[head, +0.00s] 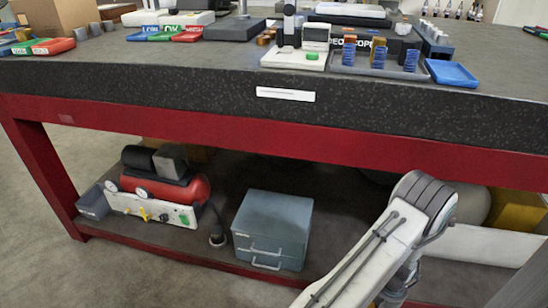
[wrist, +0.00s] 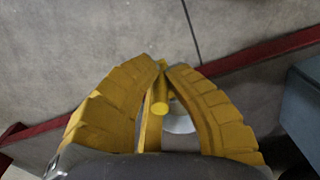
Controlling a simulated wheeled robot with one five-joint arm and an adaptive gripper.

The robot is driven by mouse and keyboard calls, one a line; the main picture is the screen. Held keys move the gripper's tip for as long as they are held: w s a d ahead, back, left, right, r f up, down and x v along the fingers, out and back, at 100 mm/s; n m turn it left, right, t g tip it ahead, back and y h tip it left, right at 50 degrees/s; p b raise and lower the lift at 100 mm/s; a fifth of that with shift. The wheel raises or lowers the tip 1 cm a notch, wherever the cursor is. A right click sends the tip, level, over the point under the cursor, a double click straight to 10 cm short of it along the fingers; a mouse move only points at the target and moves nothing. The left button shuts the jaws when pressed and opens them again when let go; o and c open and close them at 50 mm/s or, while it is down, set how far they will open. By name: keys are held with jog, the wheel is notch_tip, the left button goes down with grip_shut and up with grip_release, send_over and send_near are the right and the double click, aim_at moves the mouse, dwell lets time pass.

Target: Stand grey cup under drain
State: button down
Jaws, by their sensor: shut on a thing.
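My gripper (wrist: 164,66) shows in the wrist view with its yellow ribbed fingers closed together at the tips. A light grey round surface (wrist: 181,123), which looks like part of the grey cup, shows between the fingers and is mostly hidden by them. A short yellow cylinder (wrist: 160,92) lies in front of it; I cannot tell what it belongs to. In the head view the gripper is out of sight, below my arm at the lower right. The red compressor (head: 185,190) stands on the lower shelf, with yellow fittings (head: 144,214) low on its front.
A blue-grey drawer cabinet (head: 272,228) stands right of the compressor on the shelf (head: 335,225). A grey bin (head: 93,203) is at the left. The thick bench top (head: 180,85) overhangs. The floor (head: 40,190) in front is clear.

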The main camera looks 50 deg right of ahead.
jog(key=w+a+r+n, duration=0.5)
jog(key=w+a+r, duration=0.5)
jog(key=w, duration=0.8)
jog(key=w+a+r+n, duration=0.55)
jog(key=w+a, duration=0.85)
jog(key=w, duration=0.5)
jog(key=w+a+r+n, duration=0.5)
jog(key=w+a+r, duration=0.5)
jog(key=w, duration=0.8)
notch_tip(320, 180, up, 25)
jog(key=s+a+p, duration=0.1)
jog(key=a+p, duration=0.1)
jog(key=p, duration=3.2)
jog(key=shift+s+a+p, duration=0.25)
jog(key=shift+a+p, duration=0.1)
jog(key=shift+f, duration=0.1)
